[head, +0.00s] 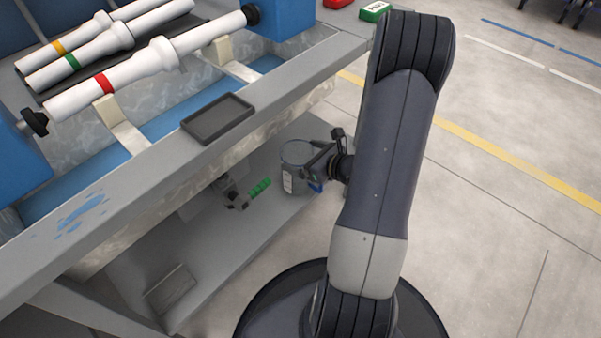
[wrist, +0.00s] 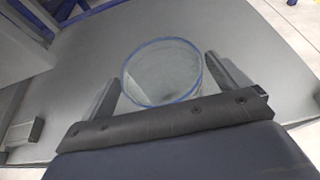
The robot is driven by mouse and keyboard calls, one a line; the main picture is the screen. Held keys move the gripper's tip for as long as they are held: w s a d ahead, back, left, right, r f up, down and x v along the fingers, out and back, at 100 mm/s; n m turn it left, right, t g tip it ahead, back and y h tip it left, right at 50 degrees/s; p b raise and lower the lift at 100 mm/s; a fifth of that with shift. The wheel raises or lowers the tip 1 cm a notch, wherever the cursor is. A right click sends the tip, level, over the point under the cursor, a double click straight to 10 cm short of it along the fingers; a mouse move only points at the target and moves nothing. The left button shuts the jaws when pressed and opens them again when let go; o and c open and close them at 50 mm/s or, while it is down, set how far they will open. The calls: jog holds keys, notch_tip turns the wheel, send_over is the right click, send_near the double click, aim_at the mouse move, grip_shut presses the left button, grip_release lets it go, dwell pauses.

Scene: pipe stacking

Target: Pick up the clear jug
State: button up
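The clear jug (head: 297,153) stands upright on the grey lower shelf under the workbench in the head view. It looks greyish and see-through, with a pale label on its side. In the wrist view the jug (wrist: 163,68) shows as a round opening with a blue rim. My gripper (head: 318,163) is at the jug's right side in the head view. In the wrist view my gripper (wrist: 164,70) has one finger on each side of the jug, very close to its wall. I cannot tell whether the fingers touch it.
A green-handled tool (head: 259,188) lies on the shelf left of the jug. The workbench edge (head: 290,88) overhangs the shelf behind the jug. A dark tray (head: 218,118) and white pipes (head: 150,60) are on the bench above. Open floor lies to the right.

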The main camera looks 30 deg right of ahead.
jog(key=c, duration=1)
